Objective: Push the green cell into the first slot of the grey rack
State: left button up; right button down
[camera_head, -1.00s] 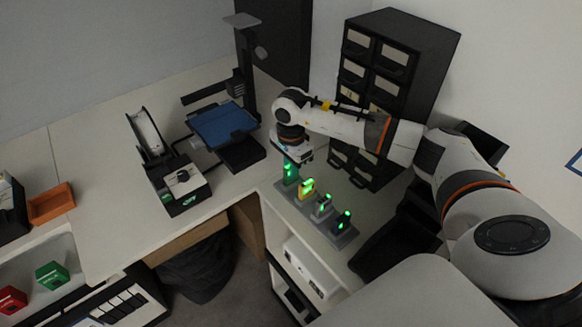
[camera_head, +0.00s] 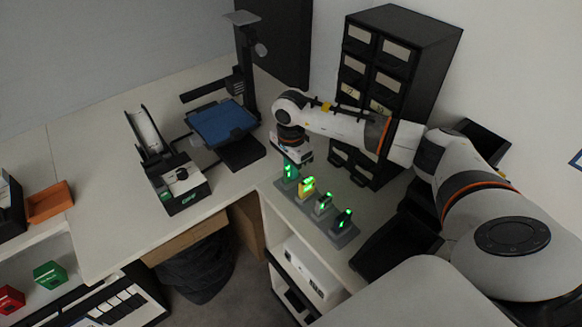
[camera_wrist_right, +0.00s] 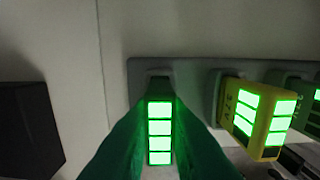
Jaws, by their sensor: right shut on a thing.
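The grey rack (camera_head: 329,226) lies on the right-hand worktop. It also shows in the right wrist view (camera_wrist_right: 195,68). The green cell (camera_head: 290,173) is at the rack's far-left end, upright at the first slot, its indicator bars lit. My right gripper (camera_head: 292,163) is directly above it, pointing down. In the right wrist view the green cell (camera_wrist_right: 160,135) sits between my two fingers, which are shut on it, with its far end at the slot. How deep it sits I cannot tell. My left gripper is out of view.
A yellow cell (camera_head: 307,186) stands beside the green one, with grey (camera_head: 322,204) and dark (camera_head: 343,219) cells further along. The black drawer cabinet (camera_head: 400,70) rises behind my right arm. A black tray (camera_head: 385,250) lies right of the rack.

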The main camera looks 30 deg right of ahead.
jog(key=c, duration=1.3)
grip_release()
jog(key=shift+c, duration=0.2)
notch_tip(320, 180, up, 11)
jog(key=shift+f+b, duration=0.15)
jog(key=shift+b, duration=1.1)
jog(key=shift+r, duration=0.65)
